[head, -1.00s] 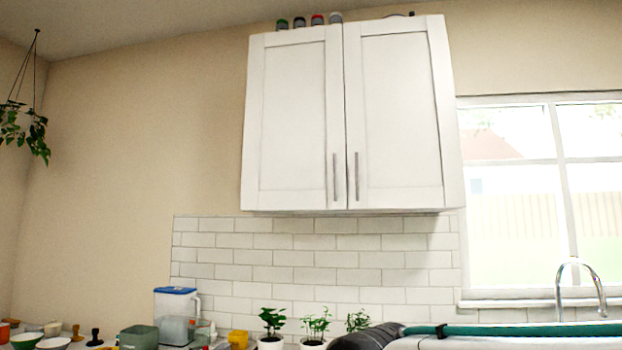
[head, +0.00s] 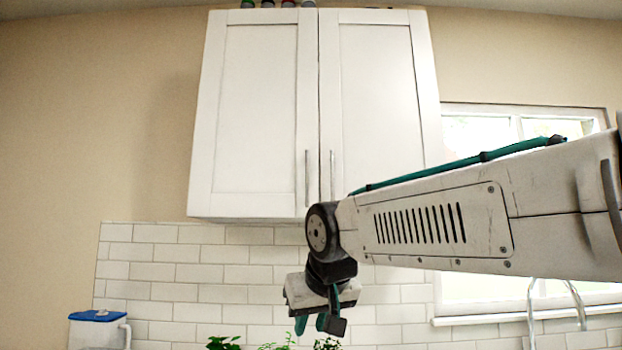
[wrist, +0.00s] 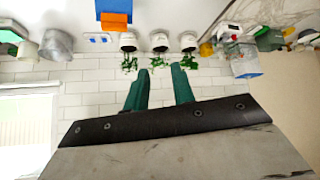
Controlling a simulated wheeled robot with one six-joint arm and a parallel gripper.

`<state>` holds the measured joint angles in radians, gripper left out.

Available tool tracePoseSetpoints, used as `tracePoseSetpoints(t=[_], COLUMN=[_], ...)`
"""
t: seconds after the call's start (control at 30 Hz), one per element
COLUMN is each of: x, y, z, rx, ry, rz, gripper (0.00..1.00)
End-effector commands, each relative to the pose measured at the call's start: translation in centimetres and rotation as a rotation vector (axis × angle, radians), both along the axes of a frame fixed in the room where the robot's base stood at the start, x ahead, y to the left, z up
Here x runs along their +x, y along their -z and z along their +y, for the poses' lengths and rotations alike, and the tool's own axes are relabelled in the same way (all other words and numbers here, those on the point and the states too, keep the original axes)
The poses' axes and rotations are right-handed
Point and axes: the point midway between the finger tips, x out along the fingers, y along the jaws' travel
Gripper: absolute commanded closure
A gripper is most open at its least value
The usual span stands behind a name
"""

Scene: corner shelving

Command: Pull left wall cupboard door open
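The left wall cupboard door (head: 258,115) is white with a recessed panel and looks shut. Its slim grey vertical handle (head: 307,178) is near the door's lower right edge. My gripper (head: 311,324) hangs below the cupboard, in front of the tiles, pointing down and apart from the handle. In the wrist view my gripper (wrist: 160,84) shows two green fingers spread apart with nothing between them. The door and handle are not visible in the wrist view.
The right cupboard door (head: 375,95) is shut, its handle (head: 331,172) close beside the left one. Potted plants (wrist: 160,44) stand on the counter below. A blue-lidded container (head: 97,325) is at the lower left. The wall left of the cupboard is clear.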

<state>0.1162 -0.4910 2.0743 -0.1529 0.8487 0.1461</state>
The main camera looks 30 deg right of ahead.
Motion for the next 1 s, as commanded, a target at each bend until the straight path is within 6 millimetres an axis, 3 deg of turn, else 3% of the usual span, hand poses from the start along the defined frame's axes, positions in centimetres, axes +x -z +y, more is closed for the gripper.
tracePoseSetpoints(t=[0.03, 0.1, 0.2, 0.3, 0.4, 0.53, 1.0], x=[4.0, 8.4, 12.9, 15.6, 16.8, 17.7, 23.7], y=[-4.7, -11.0, -19.1, -25.3, -29.2, -31.4, -31.5], z=[-2.0, -4.6, -7.7, -10.0, -11.4, -12.3, -14.8], rx=[-0.027, -0.066, -0.117, -0.162, -0.191, -0.208, -0.209], ry=[0.036, 0.075, 0.112, 0.129, 0.136, 0.138, 0.137], rz=[-0.119, -0.286, -0.498, -0.659, -0.763, -0.821, -0.826], gripper=[0.75, 0.75, 0.75, 0.75, 0.75, 0.75, 0.75])
